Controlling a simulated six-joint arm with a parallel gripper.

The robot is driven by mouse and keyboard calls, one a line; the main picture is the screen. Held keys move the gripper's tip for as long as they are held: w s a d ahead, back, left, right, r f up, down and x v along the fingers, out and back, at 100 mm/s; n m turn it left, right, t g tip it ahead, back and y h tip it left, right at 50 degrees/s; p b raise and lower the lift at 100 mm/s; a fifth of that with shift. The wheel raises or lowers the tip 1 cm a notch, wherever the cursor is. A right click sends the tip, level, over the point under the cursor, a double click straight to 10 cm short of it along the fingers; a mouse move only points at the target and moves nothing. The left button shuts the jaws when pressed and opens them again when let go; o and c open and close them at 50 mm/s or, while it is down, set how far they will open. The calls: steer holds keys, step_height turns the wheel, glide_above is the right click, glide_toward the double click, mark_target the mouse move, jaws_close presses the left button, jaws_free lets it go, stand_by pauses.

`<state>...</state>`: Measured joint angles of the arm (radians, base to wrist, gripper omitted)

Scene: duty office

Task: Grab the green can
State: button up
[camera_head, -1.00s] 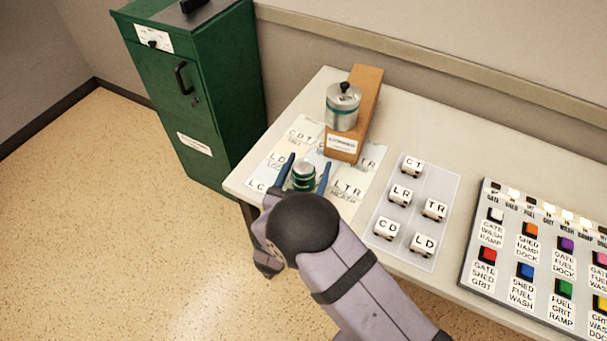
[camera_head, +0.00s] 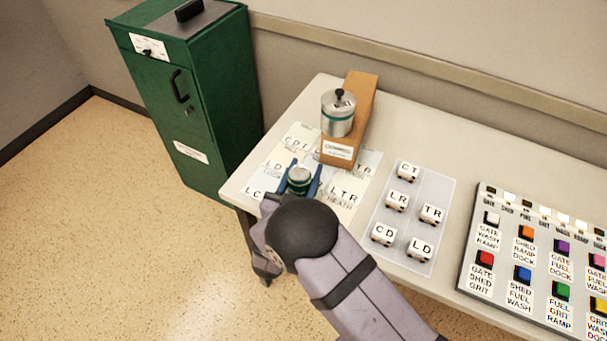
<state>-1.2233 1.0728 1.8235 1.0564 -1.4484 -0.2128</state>
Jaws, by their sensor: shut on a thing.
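A small green can (camera_head: 299,178) with a silvery lid stands at the left end of the table, over the lettered paper sheets. My gripper (camera_head: 300,180) is shut on it, with one blue finger against its left side and the other against its right. The can looks upright. Its lower part is hidden by my wrist, so I cannot tell whether it touches the table.
Lettered cubes sit on a clear mat (camera_head: 388,212) to the right, then a button panel (camera_head: 535,250). A green cabinet (camera_head: 195,110) stands at the left.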

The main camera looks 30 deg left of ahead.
step_height(320, 180, up, 10)
steer(key=shift+f+b, duration=0.2)
steer(key=shift+b, duration=0.25)
